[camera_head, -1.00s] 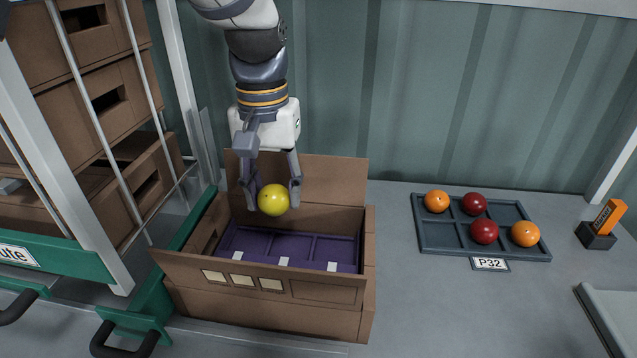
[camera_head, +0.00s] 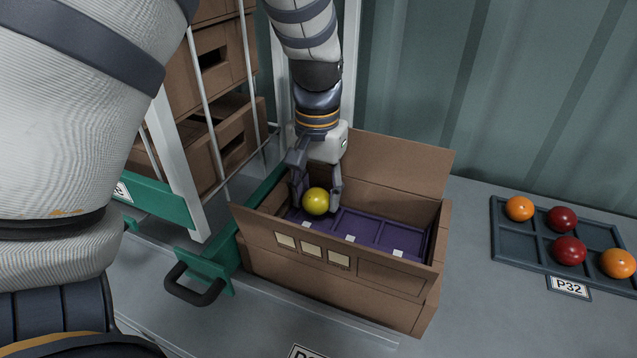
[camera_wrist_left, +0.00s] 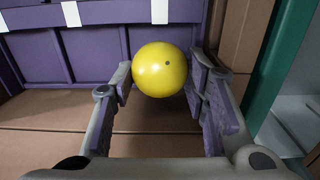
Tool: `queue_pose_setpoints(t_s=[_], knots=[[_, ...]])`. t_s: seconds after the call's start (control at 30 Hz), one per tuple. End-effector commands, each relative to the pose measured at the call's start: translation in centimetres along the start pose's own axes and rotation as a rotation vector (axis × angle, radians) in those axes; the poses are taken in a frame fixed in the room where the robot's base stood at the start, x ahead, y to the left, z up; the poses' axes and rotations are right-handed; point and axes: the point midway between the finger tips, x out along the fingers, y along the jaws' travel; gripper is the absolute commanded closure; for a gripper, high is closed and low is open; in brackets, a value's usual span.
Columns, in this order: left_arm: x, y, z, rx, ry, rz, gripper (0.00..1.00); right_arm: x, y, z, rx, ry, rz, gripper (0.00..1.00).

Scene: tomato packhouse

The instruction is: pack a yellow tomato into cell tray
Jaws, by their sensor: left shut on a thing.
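A yellow tomato (camera_head: 316,201) is held between the fingers of my left gripper (camera_head: 317,196), which comes down from above over the left part of the open cardboard box. The tomato also shows in the left wrist view (camera_wrist_left: 159,69), with a finger on each side. The purple cell tray (camera_head: 371,232) lies inside the cardboard box (camera_head: 345,287); its visible cells look empty. In the left wrist view the purple tray (camera_wrist_left: 95,51) lies beyond the tomato. I cannot tell whether the tomato touches the tray. My right gripper is not in view.
The box's flap (camera_head: 395,165) stands up at the back. A dark tray (camera_head: 539,249) labelled P32 holds orange and red tomatoes at the right. A green-framed rack (camera_head: 165,203) with cardboard crates stands at the left. The grey counter (camera_head: 468,290) between box and dark tray is clear.

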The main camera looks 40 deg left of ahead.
Motion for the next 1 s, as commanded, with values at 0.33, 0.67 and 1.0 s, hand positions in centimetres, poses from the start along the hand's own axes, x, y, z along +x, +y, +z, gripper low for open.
queue_pose_setpoints(t_s=[0.33,0.67,1.0], knots=[[-0.06,0.01,0.00,0.000,0.002,0.001,0.72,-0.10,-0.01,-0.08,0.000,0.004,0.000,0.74],[-0.07,0.01,0.02,-0.001,0.002,0.001,0.72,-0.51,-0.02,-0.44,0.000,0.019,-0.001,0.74],[-0.03,0.01,0.03,-0.001,0.001,0.000,0.41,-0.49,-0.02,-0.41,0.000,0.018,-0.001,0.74]])
